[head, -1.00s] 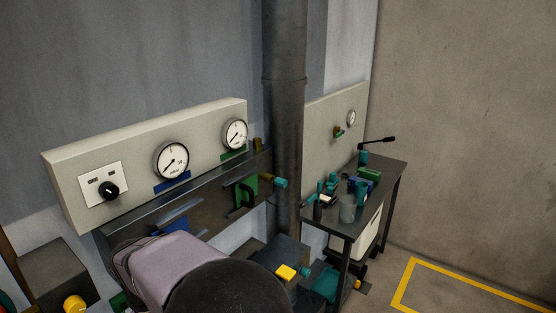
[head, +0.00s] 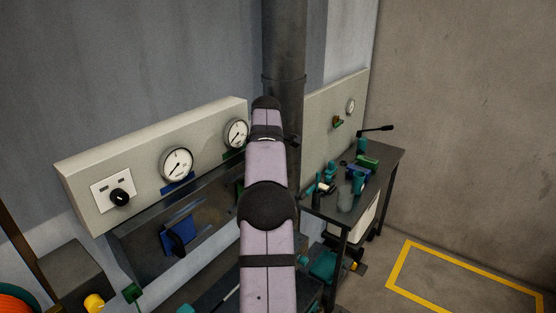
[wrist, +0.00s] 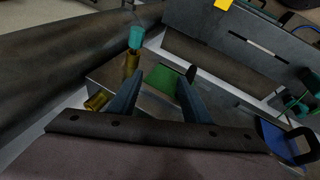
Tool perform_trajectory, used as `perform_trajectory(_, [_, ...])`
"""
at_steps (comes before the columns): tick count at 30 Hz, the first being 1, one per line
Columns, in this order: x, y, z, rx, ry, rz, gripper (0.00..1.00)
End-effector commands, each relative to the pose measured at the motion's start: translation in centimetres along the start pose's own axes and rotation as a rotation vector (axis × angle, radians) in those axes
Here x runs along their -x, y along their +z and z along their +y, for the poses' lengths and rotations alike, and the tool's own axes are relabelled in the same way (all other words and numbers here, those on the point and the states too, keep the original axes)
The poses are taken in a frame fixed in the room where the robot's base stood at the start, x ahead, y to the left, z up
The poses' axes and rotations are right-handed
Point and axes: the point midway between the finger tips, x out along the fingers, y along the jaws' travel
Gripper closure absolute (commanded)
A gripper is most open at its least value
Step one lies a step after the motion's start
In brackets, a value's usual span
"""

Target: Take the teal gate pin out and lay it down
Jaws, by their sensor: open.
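The teal gate pin (wrist: 136,37) shows in the wrist view, its teal end standing out of a brass-coloured sleeve (wrist: 132,62) beside the green plate (wrist: 160,79). My gripper (wrist: 160,84) is open and empty, with its two fingers apart in front of the green plate. The pin lies beyond the left fingertip and is not between the fingers. A second brass piece (wrist: 97,102) sits to the left of the fingers. In the head view my arm hides the pin and most of the green plate.
A dark bench (head: 389,165) at the right carries several teal, green and blue items. A dark vertical pipe (head: 283,50) stands behind my arm. The blue plate (head: 178,238) with its handle is left of my arm. The floor inside the yellow outline (head: 398,262) is clear.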

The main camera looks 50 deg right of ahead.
Motion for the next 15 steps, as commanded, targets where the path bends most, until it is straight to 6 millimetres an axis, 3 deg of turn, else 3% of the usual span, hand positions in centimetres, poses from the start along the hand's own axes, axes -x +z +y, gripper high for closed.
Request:
perform_trajectory(3, [-0.8, 2.0, 3.0, -0.081, 0.041, 0.03, 0.56])
perform_trajectory(6, [-1.1, 2.9, 4.4, -0.119, 0.063, 0.046, 0.56])
perform_trajectory(15, [-1.5, 3.3, 5.2, -0.139, 0.076, 0.056, 0.56])
